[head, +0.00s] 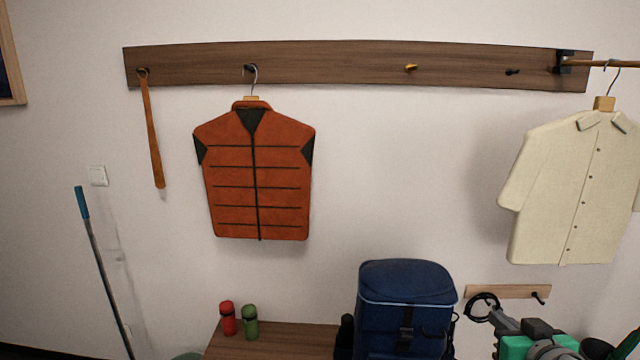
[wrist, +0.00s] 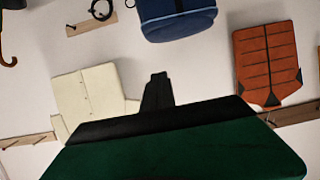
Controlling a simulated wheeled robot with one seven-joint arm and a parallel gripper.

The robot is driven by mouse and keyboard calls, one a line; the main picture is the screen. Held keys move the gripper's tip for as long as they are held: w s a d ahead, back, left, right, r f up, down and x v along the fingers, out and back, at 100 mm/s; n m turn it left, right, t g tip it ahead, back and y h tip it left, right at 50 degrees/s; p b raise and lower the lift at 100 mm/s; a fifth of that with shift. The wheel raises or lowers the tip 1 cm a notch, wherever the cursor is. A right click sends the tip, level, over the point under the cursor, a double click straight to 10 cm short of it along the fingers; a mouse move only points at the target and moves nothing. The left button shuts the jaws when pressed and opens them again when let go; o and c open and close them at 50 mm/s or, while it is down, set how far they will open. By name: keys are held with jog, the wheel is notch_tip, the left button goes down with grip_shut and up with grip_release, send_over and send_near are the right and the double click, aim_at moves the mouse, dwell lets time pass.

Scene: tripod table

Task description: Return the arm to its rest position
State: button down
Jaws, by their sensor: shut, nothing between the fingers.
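My gripper (head: 497,318) shows at the lower right of the head view, in front of the wall and to the right of the blue backpack. Teal and grey parts of my arm reach up to it from the bottom edge. In the wrist view, the dark fingers of my gripper (wrist: 158,88) are together, with nothing between them. That view is turned over, with hanging clothes and the backpack behind the fingers. The gripper appears apart from these things, though its distance to the wall is hard to tell.
A blue backpack (head: 405,310) stands by a wooden bench (head: 285,343) with red (head: 227,318) and green bottles (head: 250,322). A black loop (head: 482,307) hangs from a small rail (head: 520,291). An orange vest (head: 255,175) and cream shirt (head: 570,190) hang above.

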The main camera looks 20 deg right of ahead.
jog(key=w+a+f+n+g+y, duration=0.1)
jog(key=w+a+f+g+y, duration=0.1)
jog(key=w+a+f, duration=0.35)
jog(key=w+a+f+n+g+y, duration=0.1)
jog(key=w+a+f+y, duration=0.15)
jog(key=a, duration=0.55)
jog(key=w+a+f+n+g+y, duration=0.1)
jog(key=w+a+f+g+y, duration=0.1)
jog(key=w+a+f, duration=0.3)
jog(key=s+a+f+n+g, duration=0.1)
jog(key=s+a+f+g, duration=0.2)
jog(key=a, duration=0.5)
jog(key=s+a+f+n+g, duration=0.1)
jog(key=s+a+n+g, duration=0.15)
jog(key=s+a, duration=0.5)
jog(key=w+a+r+m+t+p, duration=0.1)
jog(key=w+r+p, duration=0.3)
jog(key=r, duration=0.4)
jog(key=shift+r+p, duration=0.15)
jog(key=shift+p, duration=0.35)
